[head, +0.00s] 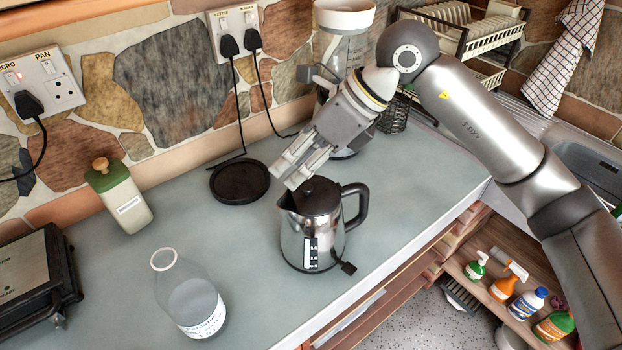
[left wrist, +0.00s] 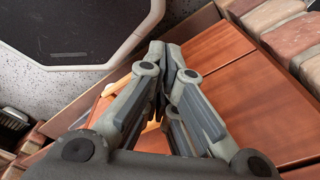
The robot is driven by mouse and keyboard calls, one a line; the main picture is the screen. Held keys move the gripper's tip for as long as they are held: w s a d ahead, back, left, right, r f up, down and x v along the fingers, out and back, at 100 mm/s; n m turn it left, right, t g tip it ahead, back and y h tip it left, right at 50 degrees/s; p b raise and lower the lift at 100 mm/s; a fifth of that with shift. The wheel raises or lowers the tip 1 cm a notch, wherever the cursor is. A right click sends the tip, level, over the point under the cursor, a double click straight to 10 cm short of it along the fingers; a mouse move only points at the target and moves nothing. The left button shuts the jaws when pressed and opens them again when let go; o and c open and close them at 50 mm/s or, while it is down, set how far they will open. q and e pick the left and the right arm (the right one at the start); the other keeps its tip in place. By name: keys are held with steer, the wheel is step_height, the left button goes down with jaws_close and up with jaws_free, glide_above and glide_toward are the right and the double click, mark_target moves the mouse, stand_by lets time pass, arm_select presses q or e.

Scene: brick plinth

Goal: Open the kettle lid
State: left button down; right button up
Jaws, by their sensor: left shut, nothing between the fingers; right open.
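The kettle (head: 298,242) stands upright on the counter, with a shiny steel body and a black handle (head: 361,203) on its right side. Its black lid (head: 317,195) lies on top and looks closed. My right gripper (head: 290,175) is open, its fingers pointing down at the back left of the lid. I cannot tell whether they touch it. My left gripper shows only in the left wrist view (left wrist: 173,62), shut and empty, over brown wooden panels away from the kettle.
A black round base (head: 239,182) with a cord lies behind the kettle. A glass bottle (head: 190,295) stands at front left, a green-topped bottle (head: 120,195) at back left. A blender (head: 345,60) stands behind my right gripper. The counter (head: 240,240) left of the kettle is clear.

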mark_target(307, 187)
steer(key=w+d+t+h, duration=0.1)
steer(key=w+d+h, duration=0.2)
steer(key=d, duration=0.3)
steer(key=shift+m, duration=0.3)
steer(key=p+x, duration=0.4)
steer(key=x, duration=0.5)
steer(key=shift+w, duration=0.15)
steer(key=shift+w+a+f, duration=0.1)
steer(key=shift+a+f, duration=0.1)
steer(key=shift+f, duration=0.4)
jaws_close()
